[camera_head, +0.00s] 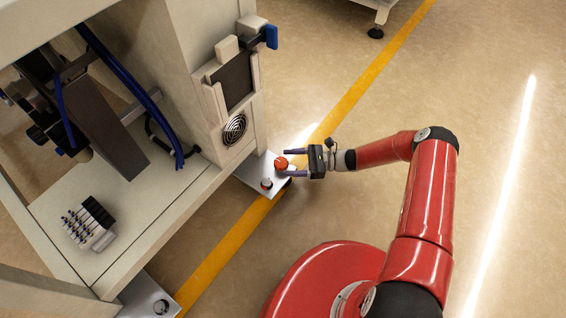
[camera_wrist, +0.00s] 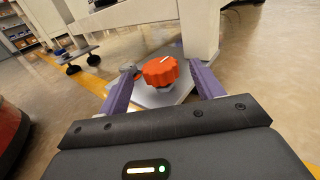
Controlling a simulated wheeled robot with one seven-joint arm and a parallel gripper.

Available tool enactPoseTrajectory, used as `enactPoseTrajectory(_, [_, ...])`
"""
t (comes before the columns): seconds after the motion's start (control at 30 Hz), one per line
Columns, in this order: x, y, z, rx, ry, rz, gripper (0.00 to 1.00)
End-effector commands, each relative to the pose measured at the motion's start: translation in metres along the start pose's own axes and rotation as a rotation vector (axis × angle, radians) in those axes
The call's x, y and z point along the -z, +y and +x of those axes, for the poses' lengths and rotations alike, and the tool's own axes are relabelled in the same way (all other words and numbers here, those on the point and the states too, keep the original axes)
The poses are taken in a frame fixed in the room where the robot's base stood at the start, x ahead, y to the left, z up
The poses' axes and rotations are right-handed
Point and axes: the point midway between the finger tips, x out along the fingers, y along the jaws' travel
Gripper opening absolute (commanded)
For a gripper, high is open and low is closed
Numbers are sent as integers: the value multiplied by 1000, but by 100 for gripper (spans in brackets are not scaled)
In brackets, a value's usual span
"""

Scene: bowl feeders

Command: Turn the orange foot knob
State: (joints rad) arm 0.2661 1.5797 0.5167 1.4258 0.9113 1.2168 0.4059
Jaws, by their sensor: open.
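The orange foot knob (camera_head: 281,163) stands on a light metal foot plate (camera_head: 252,181) at the bottom corner of the machine. In the wrist view the knob (camera_wrist: 160,71) is a ridged orange cap with a white mark on top. My gripper (camera_head: 293,162) reaches in from the right with its fingers open, one on either side of the knob. In the wrist view my gripper's purple fingers (camera_wrist: 160,84) flank the knob with a gap on both sides.
A small bolt with a red part (camera_head: 266,184) stands on the same plate, near the knob. The machine's cream cabinet (camera_head: 190,75) rises behind the plate. A yellow floor line (camera_head: 365,80) runs past it. The floor to the right is clear.

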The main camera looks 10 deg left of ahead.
Motion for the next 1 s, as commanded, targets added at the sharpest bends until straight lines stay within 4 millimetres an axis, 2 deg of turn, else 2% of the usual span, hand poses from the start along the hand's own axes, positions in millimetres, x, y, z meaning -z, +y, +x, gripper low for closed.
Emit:
enactPoseTrajectory(0.1, [0,0,18,-1,-1,0,66])
enactPoseTrajectory(0.2, [0,0,28,-2,-1,0,66])
enactPoseTrajectory(0.57, [0,0,35,0,1,-1,66])
enactPoseTrajectory(0.9, [0,0,35,0,1,-1,23])
enactPoseTrajectory(1.0, [0,0,34,2,1,-1,22])
